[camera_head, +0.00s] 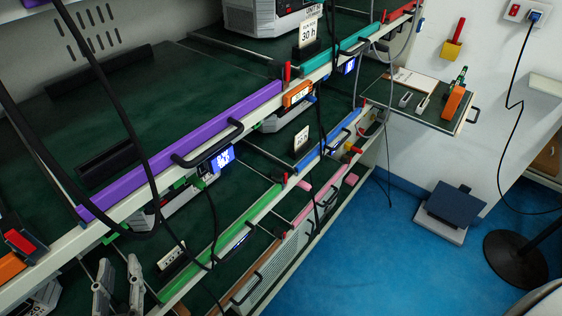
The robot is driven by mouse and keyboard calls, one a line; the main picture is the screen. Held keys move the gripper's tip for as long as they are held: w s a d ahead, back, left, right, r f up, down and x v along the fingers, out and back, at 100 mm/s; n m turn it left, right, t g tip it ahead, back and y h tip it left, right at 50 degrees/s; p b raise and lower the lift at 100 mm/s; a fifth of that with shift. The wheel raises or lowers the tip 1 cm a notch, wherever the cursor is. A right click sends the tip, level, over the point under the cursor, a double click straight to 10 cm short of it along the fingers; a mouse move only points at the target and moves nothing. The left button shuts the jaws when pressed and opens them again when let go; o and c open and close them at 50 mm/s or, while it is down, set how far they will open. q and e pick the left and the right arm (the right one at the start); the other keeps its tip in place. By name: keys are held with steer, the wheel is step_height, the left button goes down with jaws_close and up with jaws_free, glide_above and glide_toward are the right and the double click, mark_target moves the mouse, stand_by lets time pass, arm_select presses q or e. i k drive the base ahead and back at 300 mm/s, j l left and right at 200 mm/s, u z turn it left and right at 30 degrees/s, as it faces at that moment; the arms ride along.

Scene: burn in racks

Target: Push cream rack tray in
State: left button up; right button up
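My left gripper (119,286) is at the lower left, far from this tray. Its two grey fingers are apart with nothing seen between them. My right gripper is not in view.
The rack's other trays have purple (180,150), teal, green (235,230), blue and pink fronts, several with handles. Black cables hang before the rack at left. A dark blue step or scale (455,205) and a round black stand base (515,260) are on the blue floor.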

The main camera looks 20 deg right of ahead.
mark_target(406, 103)
steer(key=i+l, duration=0.15)
steer(key=l, duration=0.2)
steer(key=i+l, duration=0.1)
steer(key=l, duration=0.25)
steer(key=i+l, duration=0.15)
steer(key=l, duration=0.25)
steer(key=i+l, duration=0.1)
steer(key=l, duration=0.25)
steer(key=i+l, duration=0.15)
steer(key=l, duration=0.2)
steer(key=u, duration=0.05)
